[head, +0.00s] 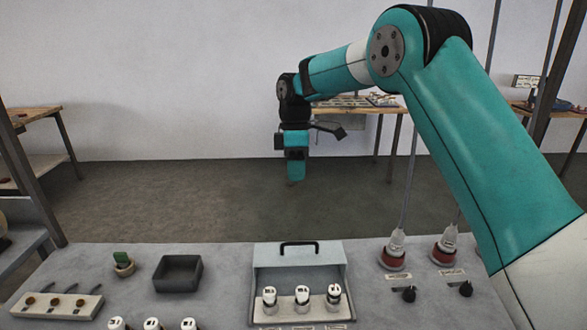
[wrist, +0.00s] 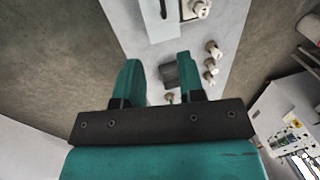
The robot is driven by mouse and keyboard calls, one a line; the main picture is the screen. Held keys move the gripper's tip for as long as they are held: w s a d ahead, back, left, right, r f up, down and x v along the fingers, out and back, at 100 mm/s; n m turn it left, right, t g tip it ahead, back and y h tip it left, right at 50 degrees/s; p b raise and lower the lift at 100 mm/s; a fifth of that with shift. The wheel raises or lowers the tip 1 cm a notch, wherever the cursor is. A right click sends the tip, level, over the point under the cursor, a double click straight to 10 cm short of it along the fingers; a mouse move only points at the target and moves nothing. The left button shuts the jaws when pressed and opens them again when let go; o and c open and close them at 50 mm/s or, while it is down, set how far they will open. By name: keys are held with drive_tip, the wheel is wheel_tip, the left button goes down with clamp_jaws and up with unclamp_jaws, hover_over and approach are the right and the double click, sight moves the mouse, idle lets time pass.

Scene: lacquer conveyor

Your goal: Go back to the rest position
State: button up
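My gripper (head: 295,178) hangs in the air beyond the far edge of the grey worktop, pointing down, well clear of everything on it. In the wrist view my gripper (wrist: 158,62) shows two teal fingers spread apart with nothing held between them. The teal and white arm reaches in from the right of the head view and bends down at the wrist.
Wooden tables stand behind.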

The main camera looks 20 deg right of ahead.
drive_tip(key=s+a+r+m+y, duration=0.1)
drive_tip(key=s+a+m, duration=0.1)
drive_tip(key=s, duration=0.9)
drive_tip(key=s+a+r+m+t+y, duration=0.1)
drive_tip(key=s+a+r+m, duration=0.1)
drive_tip(key=s, duration=1)
drive_tip(key=s+a+r+m+t+y, duration=0.1)
drive_tip(key=s+a+r+m, duration=0.1)
drive_tip(key=s, duration=1)
drive_tip(key=shift+s+a+r+m+y, duration=0.15)
drive_tip(key=shift+a+r+m+y, duration=0.15)
drive_tip(key=shift+a+m, duration=0.6)
drive_tip(key=shift+a, duration=0.15)
drive_tip(key=shift+n, duration=0.3)
